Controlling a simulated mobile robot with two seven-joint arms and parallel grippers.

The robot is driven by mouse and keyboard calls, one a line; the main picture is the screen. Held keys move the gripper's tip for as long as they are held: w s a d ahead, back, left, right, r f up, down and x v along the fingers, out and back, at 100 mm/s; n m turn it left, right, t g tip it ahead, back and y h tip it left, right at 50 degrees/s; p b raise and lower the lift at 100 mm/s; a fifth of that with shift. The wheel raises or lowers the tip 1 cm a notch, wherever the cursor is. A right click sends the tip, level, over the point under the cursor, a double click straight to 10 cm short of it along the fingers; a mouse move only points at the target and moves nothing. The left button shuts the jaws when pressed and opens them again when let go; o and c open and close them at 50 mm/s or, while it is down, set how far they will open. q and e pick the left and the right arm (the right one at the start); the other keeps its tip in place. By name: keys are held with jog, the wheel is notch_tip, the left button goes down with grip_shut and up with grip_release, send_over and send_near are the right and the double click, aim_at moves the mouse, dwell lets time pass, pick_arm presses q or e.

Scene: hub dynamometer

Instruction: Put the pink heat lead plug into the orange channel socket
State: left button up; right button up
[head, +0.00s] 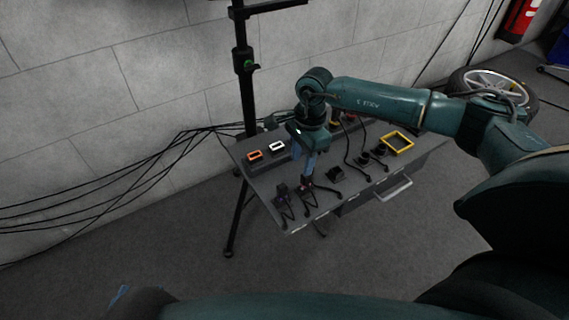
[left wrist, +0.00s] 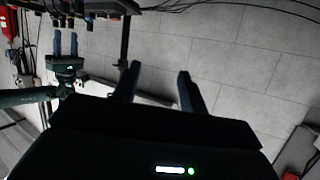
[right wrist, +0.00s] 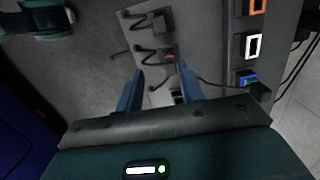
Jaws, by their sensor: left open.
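The orange channel socket (head: 255,155) is at the left end of the grey bench, beside a white-framed one; its orange frame also shows at the top right of the right wrist view (right wrist: 258,6). The heat lead plug (right wrist: 168,54) is a small dark block with a pink mark, lying on the bench with a black lead. My right gripper (head: 308,172) is over the bench's front part; in the right wrist view its fingers (right wrist: 160,74) are apart, with the plug just beyond the tips and nothing held. My left gripper (left wrist: 159,72) is open and empty, away from the bench.
The white-framed socket (head: 277,146) and a blue one (right wrist: 248,78) are in line with the orange one. Another dark plug (head: 282,189) lies left of my right gripper. A yellow frame (head: 397,142) is on the right of the bench (head: 255,183). A black stand (head: 243,90) rises behind.

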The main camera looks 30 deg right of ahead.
jog(key=shift+w+d+f+h, duration=0.1)
jog(key=shift+w+d+h, duration=0.25)
jog(key=shift+d, duration=0.3)
jog(key=shift+w+d+f+h, duration=0.1)
jog(key=shift+w+d+h, duration=0.15)
jog(key=shift+w+d, duration=0.25)
jog(key=shift+s+d+f+b, duration=0.1)
jog(key=shift+s+f+b, duration=0.05)
jog(key=shift+f+b, duration=0.45)
notch_tip(320, 180, down, 6)
jog(key=b, duration=0.4)
jog(key=shift+r, duration=0.15)
pick_arm(q)
jog(key=shift+w+d+f+m+t+h+b, duration=0.15)
jog(key=shift+d+m+t+h+b, duration=0.25)
jog(key=shift+t, duration=0.35)
jog(key=shift+w+d+r+m+t+h+b, duration=0.1)
jog(key=shift+w+d+m+t+h, duration=0.1)
jog(key=shift+m+t+h, duration=0.45)
jog(key=shift+w+d+f+m+t+h+b, duration=0.15)
jog(key=shift+d+m+t+h+b, duration=0.15)
jog(key=shift+t, duration=0.6)
pick_arm(e)
jog(key=shift+f, duration=0.9)
pick_arm(q)
jog(key=shift+r, duration=0.1)
pick_arm(e)
jog(key=shift+c, duration=0.2)
grip_shut()
jog(key=shift+r, duration=0.15)
